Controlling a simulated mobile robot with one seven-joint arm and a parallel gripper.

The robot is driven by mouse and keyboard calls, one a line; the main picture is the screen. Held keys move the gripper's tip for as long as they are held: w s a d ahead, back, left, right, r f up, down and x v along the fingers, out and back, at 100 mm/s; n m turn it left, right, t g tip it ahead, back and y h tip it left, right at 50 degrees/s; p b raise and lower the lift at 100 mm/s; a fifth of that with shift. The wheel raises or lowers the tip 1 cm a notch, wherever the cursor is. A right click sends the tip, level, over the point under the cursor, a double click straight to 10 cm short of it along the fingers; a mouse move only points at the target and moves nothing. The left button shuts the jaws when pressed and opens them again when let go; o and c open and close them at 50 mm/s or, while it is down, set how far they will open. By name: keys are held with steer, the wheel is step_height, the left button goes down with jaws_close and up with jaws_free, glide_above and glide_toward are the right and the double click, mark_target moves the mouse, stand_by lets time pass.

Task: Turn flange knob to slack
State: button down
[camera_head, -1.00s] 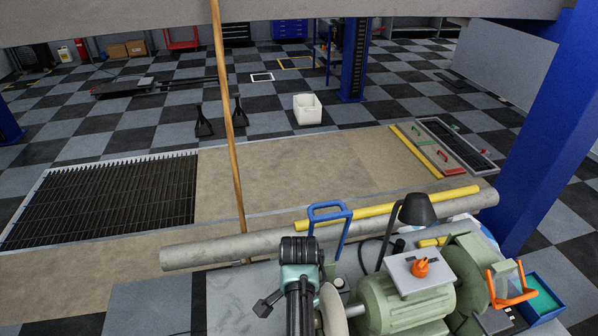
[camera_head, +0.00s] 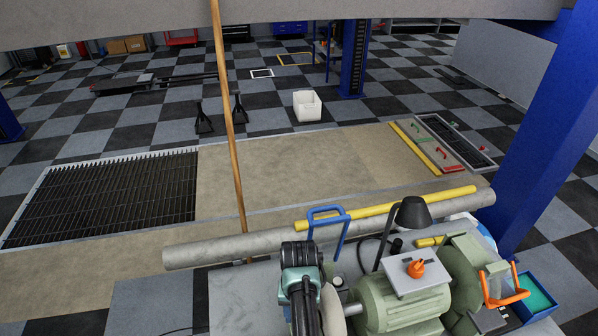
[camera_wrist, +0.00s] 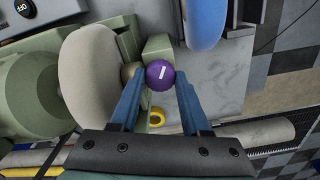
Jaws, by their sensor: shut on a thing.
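A round purple knob (camera_wrist: 160,75) with a short white line shows in the wrist view. The line runs nearly upright, leaning a little to the right at its top. My gripper (camera_wrist: 159,81) has its two blue fingers on either side of the knob and is shut on it. The knob sits beside a pale buffing wheel (camera_wrist: 88,78) of the green grinder (camera_wrist: 32,92). In the head view my arm hides the knob and the gripper. No slack marking is readable.
The green grinder (camera_head: 395,305) has an orange knob (camera_head: 416,268) on a plate. A black lamp (camera_head: 414,213), a blue handle (camera_head: 325,212) and a yellow bar (camera_head: 400,205) are close by. A wooden pole (camera_head: 228,120) stands left of my arm.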

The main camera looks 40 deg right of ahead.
steer(key=n, duration=0.5)
steer(key=shift+n+p, duration=0.3)
steer(key=shift+p, duration=0.1)
stand_by(0.3)
steer(key=shift+c, duration=1.9)
jaws_free()
steer(key=shift+r, duration=0.1)
step_height(320, 180, up, 13)
steer(key=b, duration=0.1)
